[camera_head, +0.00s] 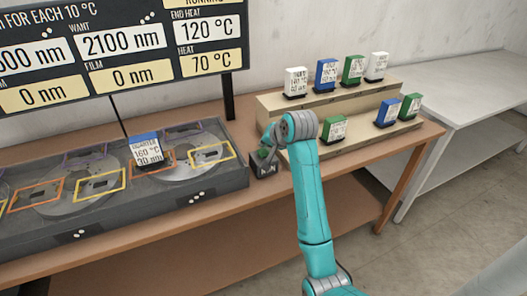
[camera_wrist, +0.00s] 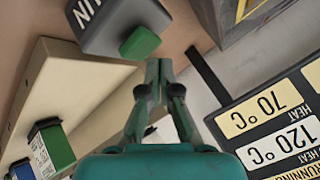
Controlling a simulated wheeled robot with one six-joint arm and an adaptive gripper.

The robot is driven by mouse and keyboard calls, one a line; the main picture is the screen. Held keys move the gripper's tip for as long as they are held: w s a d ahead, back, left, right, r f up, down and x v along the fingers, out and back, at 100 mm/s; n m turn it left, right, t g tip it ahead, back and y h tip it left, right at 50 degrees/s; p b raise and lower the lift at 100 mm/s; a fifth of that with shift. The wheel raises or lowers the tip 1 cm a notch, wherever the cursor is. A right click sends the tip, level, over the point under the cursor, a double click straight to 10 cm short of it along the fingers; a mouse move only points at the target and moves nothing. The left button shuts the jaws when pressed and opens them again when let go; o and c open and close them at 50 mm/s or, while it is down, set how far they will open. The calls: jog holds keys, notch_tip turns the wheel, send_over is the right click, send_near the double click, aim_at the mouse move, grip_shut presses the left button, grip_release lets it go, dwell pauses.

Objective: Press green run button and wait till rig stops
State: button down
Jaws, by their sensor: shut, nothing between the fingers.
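The run box (camera_wrist: 112,20) is a dark grey box with a partly visible white label. Its green button (camera_wrist: 140,42) sticks out on one side. In the head view the box (camera_head: 264,168) stands on the bench, right of the rig. My gripper (camera_wrist: 158,66) is shut and empty, its tips close beside the button; I cannot tell if they touch. In the head view my gripper (camera_head: 268,147) is at the box and partly hides the button. The rig (camera_head: 232,180) is a long dark tray with round discs and coloured frames. The board (camera_head: 160,75) reads RUNNING, heat 70 °C, end heat 120 °C.
A blue-topped block (camera_head: 146,150) stands on the rig. A stepped cardboard-coloured stand (camera_head: 275,103) right of my gripper holds several white, blue and green blocks. A pale side table (camera_head: 465,90) is at the right. Bare bench (camera_head: 225,215) lies in front of the rig.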

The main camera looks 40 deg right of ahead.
aim_at(265, 152)
jog(key=shift+r, duration=0.15)
jog(key=shift+r, duration=2.45)
